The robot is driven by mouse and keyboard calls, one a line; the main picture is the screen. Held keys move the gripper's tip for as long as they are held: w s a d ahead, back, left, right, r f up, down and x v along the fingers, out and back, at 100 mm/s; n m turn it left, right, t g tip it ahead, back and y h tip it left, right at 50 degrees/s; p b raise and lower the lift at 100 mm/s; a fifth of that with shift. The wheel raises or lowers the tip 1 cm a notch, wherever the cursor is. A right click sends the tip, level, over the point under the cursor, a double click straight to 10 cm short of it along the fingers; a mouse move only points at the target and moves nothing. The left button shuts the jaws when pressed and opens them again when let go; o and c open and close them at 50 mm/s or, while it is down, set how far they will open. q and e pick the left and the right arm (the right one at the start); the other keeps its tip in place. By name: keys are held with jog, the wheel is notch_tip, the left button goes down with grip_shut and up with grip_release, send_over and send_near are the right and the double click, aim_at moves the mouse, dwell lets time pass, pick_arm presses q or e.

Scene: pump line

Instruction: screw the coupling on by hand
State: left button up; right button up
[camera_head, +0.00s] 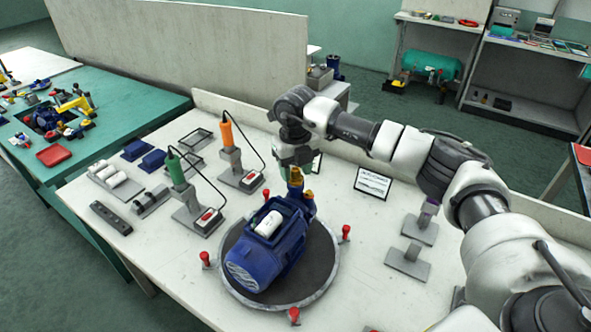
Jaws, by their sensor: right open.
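A blue pump with a finned motor (266,252) lies on a round dark turntable (308,281) on the white workbench. A brass coupling (296,176) stands upright at the far end of the pump, above its blue body. My right gripper (296,165) points down right over the coupling, with its jaws open. The gripper body hides part of the coupling's top, and I cannot tell whether the fingers touch it. My left gripper is not in view.
Red-topped clamps (346,232) ring the turntable. A green-handled tool (176,172) and an orange-handled tool (227,134) stand in holders with cables at left. A small sign (372,183) and grey stands (408,262) are at right.

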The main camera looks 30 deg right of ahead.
jog(key=shift+n+b, duration=0.4)
jog(key=shift+n, duration=1.3)
jog(key=shift+n, duration=0.7)
jog(key=shift+n+b, duration=0.35)
jog(key=shift+n, duration=0.65)
jog(key=n, duration=0.3)
jog(key=shift+b, duration=0.4)
